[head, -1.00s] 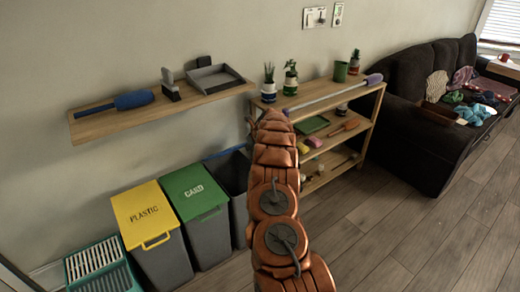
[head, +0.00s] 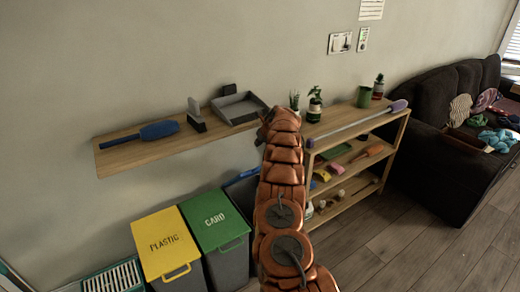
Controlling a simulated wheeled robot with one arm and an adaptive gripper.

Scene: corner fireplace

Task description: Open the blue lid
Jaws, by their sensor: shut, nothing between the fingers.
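The third bin (head: 239,200), right of the green-lidded one, is partly hidden behind my arm. A thin blue strip of its lid (head: 243,175) shows along the bin's back edge by the wall, with a dark area in front of it. The lid looks raised, though my arm hides part of it. My gripper (head: 261,136) is a small dark shape at the far end of my copper arm, above the bin and near the wall shelf's right end. It is shut and empty, apart from the lid; its fingertips are hardly visible.
The yellow PLASTIC bin (head: 163,243) and green CARD bin (head: 215,219) stand to the left, lids down. The wall shelf (head: 150,154) holds a blue brush and a grey tray. A wooden shelf unit (head: 345,132) is close on the right. Open floor lies front right.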

